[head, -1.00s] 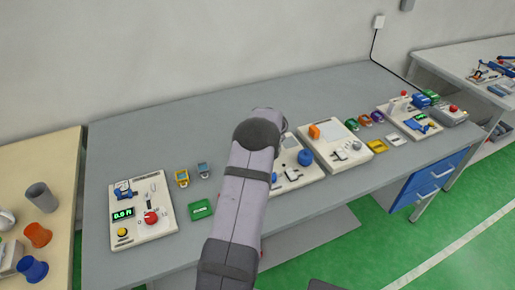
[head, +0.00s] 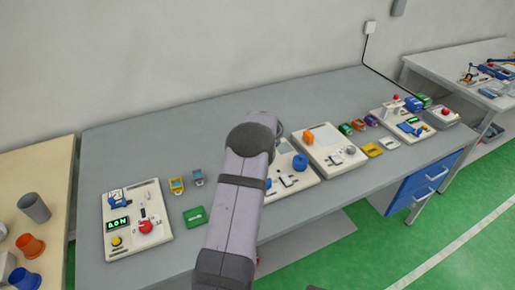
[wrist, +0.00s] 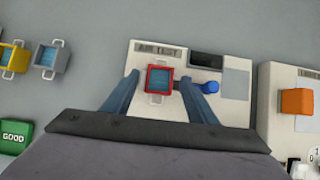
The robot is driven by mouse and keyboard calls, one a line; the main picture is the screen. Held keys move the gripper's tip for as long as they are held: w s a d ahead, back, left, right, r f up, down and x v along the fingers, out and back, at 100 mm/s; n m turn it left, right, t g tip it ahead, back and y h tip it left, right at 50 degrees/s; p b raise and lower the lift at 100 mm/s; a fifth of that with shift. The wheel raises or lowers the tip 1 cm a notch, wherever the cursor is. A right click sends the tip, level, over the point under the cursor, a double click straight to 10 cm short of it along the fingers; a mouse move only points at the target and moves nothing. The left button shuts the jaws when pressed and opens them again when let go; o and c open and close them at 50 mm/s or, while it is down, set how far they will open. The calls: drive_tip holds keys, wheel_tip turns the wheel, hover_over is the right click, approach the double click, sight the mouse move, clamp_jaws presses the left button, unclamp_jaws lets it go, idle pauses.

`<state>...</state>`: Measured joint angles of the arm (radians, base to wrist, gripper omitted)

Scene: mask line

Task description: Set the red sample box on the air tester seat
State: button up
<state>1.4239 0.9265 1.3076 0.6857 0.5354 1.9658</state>
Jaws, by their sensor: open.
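The red sample box (wrist: 160,78), a red frame around a blue middle, shows in the wrist view on the white air tester board (wrist: 142,62), marked AIR TEST. White loops show above and below it. It appears to rest at the seat, though the seat itself is hidden beneath it. My gripper (wrist: 160,81) is open, with one blue finger on each side of the box and gaps visible. A blue knob (wrist: 209,87) is just right of the right finger. In the head view my arm hides the gripper, the box and part of the air tester (head: 310,181).
Yellow (wrist: 53,58) and grey (wrist: 13,57) boxes and a green GOOD tray (wrist: 14,137) lie left. A board with an orange block (wrist: 297,101) stands close on the right. Bare grey bench (head: 225,105) lies behind the boards.

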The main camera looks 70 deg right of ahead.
drive_tip(key=b+v, duration=0.1)
drive_tip(key=v, duration=1)
drive_tip(key=shift+b, duration=0.4)
drive_tip(key=shift+f, duration=0.1)
drive_tip(key=w+a+n+y, duration=0.2)
drive_tip(key=w+a+n, duration=0.8)
drive_tip(key=w+a, duration=0.3)
drive_tip(key=w+a+f+n+y, duration=0.1)
drive_tip(key=w+a+n, duration=0.1)
drive_tip(key=a+n, duration=0.3)
drive_tip(key=w+a+n+g+y, duration=0.1)
drive_tip(key=w+a+n, duration=0.2)
drive_tip(key=a, duration=0.4)
drive_tip(key=w+a+f+n+y, duration=0.1)
drive_tip(key=w+a+n, duration=0.15)
drive_tip(key=a, duration=0.45)
drive_tip(key=s+a+f+n+g, duration=0.1)
drive_tip(key=s+a+n, duration=0.3)
drive_tip(key=a+n, duration=0.4)
drive_tip(key=s+a+n+g, duration=0.1)
drive_tip(key=s+a+n, duration=0.2)
drive_tip(key=a+n, duration=0.5)
drive_tip(key=s+a+f+n+g, duration=0.1)
drive_tip(key=s+a+n, duration=0.3)
drive_tip(key=a+n, duration=0.4)
drive_tip(key=shift+s+a+f+g, duration=0.3)
drive_tip(key=shift+a+f, duration=0.05)
drive_tip(key=shift+f, duration=0.05)
